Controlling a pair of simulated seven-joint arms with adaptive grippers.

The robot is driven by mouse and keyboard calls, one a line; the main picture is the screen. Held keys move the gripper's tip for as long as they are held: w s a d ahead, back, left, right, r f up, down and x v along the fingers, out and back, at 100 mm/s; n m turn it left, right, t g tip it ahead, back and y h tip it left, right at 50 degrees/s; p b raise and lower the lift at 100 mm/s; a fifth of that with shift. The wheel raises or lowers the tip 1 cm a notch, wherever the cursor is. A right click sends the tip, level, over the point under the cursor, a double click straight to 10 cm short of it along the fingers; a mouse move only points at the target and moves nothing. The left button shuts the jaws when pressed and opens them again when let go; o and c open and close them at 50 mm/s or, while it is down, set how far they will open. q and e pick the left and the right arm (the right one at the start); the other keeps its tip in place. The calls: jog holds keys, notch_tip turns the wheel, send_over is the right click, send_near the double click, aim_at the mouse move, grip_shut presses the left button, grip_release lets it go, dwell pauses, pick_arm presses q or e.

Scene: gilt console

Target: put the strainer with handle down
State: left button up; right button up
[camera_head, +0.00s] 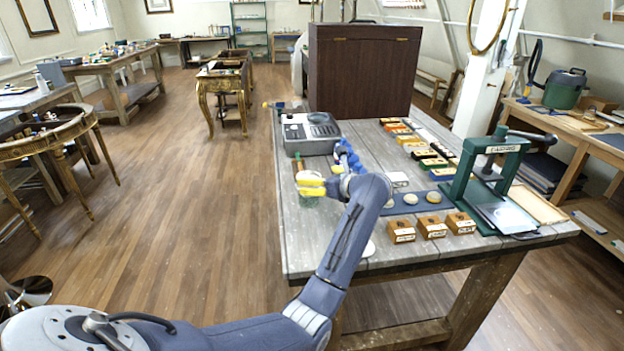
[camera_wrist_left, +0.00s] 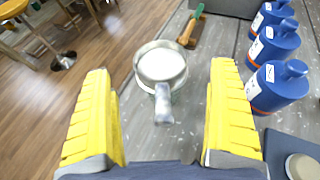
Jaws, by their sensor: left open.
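The strainer (camera_wrist_left: 161,66) is a round metal bowl with a pale inside, in the middle of the left wrist view. It is by the left edge of the worktable (camera_head: 370,262), and its short handle (camera_wrist_left: 163,104) points toward my left gripper. My left gripper (camera_wrist_left: 164,115) is open, with one yellow finger on each side of the handle and clear gaps to both. In the head view the left gripper (camera_head: 312,184) is over the table's left edge and hides most of the strainer. I cannot tell exactly what supports the strainer. My right gripper is out of view.
Several blue bottles (camera_wrist_left: 278,86) stand close to the right of the strainer. A green-handled brush (camera_wrist_left: 192,28) lies beyond it. A grey device (camera_head: 311,132) sits farther back. A green press (camera_head: 487,183) and wooden blocks (camera_head: 401,231) are on the right. Open floor lies left of the table.

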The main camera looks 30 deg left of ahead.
pick_arm(q)
jog(key=v, duration=0.6)
jog(key=shift+d, duration=0.2)
jog(key=shift+s+r, duration=0.1)
jog(key=shift+r, duration=0.1)
